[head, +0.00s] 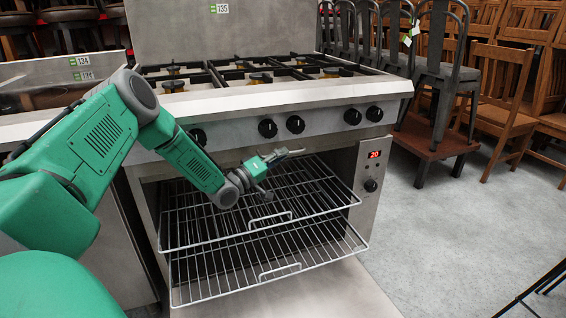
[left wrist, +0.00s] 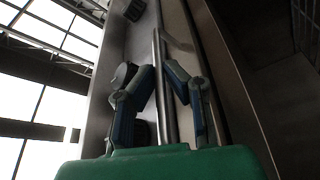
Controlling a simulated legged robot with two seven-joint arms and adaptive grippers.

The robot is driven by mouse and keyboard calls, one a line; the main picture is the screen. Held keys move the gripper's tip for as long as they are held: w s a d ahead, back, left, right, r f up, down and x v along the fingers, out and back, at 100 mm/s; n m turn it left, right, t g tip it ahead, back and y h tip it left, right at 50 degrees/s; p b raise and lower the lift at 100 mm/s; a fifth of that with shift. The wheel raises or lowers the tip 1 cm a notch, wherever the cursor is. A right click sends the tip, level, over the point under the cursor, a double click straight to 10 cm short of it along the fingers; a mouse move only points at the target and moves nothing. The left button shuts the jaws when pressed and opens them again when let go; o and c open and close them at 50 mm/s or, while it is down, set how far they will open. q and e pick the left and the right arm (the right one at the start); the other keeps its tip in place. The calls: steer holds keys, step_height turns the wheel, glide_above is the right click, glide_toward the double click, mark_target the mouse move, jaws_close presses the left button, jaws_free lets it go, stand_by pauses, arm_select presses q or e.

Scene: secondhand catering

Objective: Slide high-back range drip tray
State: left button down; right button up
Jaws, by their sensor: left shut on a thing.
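The high-back range (head: 255,118) stands ahead with a tall steel back panel, burners on top and a row of black knobs. My left gripper (head: 268,162) is just below the knob panel, in front of the oven opening. In the left wrist view my left gripper (left wrist: 157,88) has its two fingers on either side of a thin metal bar (left wrist: 158,45), shut on it. A short end of that bar (head: 291,154) shows beyond the fingers in the head view. It looks like the drip tray's handle; the tray itself is not clearly seen. My right gripper is not in view.
The oven is open below, with two wire racks (head: 262,222) (head: 268,255) sticking out and its door (head: 335,292) lowered.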

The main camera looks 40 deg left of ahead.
arm_select(q)
steer(key=shift+w+a+r, duration=0.15)
steer(key=shift+r, duration=0.3)
steer(key=c, duration=1.6)
jaws_free()
steer(key=shift+c, duration=0.2)
steer(key=f+v, duration=0.1)
steer(key=v, duration=1.1)
steer(key=shift+a, duration=0.3)
steer(key=shift+a+f, duration=0.2)
steer(key=shift+a, duration=0.05)
